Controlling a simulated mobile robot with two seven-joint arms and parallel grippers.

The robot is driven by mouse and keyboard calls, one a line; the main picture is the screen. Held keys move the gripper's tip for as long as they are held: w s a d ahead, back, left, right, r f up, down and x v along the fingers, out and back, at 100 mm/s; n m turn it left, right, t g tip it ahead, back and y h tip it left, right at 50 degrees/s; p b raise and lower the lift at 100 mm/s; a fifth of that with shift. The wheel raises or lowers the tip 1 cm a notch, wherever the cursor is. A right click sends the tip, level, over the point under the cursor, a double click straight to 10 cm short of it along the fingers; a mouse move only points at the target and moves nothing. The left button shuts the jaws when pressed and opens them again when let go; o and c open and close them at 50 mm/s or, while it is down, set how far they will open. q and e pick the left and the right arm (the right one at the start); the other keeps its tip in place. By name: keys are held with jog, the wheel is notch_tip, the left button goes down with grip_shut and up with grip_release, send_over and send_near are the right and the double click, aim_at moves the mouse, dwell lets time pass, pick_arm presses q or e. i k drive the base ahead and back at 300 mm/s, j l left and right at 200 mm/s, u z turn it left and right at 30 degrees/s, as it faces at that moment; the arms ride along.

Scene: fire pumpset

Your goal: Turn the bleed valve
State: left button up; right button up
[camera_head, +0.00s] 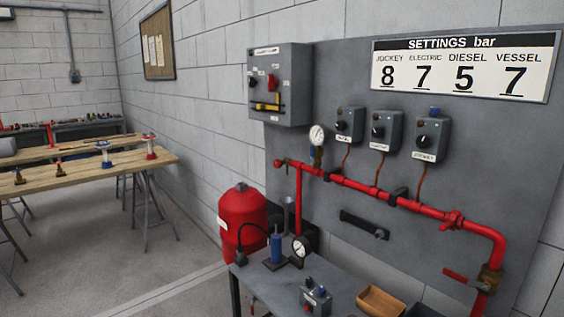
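A red pipe (360,187) runs along the grey wall panel and bends down at the right. Several fittings on it could be the bleed valve, and I cannot tell which one it is. A brass valve body (489,277) with a red lever (461,276) sits low on the right-hand down pipe. A red fitting (452,220) sits on the pipe left of the bend. A small red fitting (280,163) is at the pipe's left end. A round gauge (317,135) stands above the pipe. Neither of my grippers is in view.
A grey table (258,283) below the panel holds a blue cylinder (276,247), a gauge (300,247), a small control box (315,298) and a wooden tray (381,301). A red tank (242,219) stands behind it. Wooden benches (95,165) are at left; floor (150,270) between is open.

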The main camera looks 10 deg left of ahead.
aim_at(277, 164)
jog(key=i+j+z, duration=0.3)
jog(key=j, duration=0.35)
jog(key=i+j+z, duration=0.1)
jog(key=j, duration=0.25)
jog(key=i+j+z, duration=0.15)
jog(key=j, duration=0.25)
jog(key=i+j+z, duration=0.15)
jog(key=j, duration=0.25)
jog(key=i, duration=0.1)
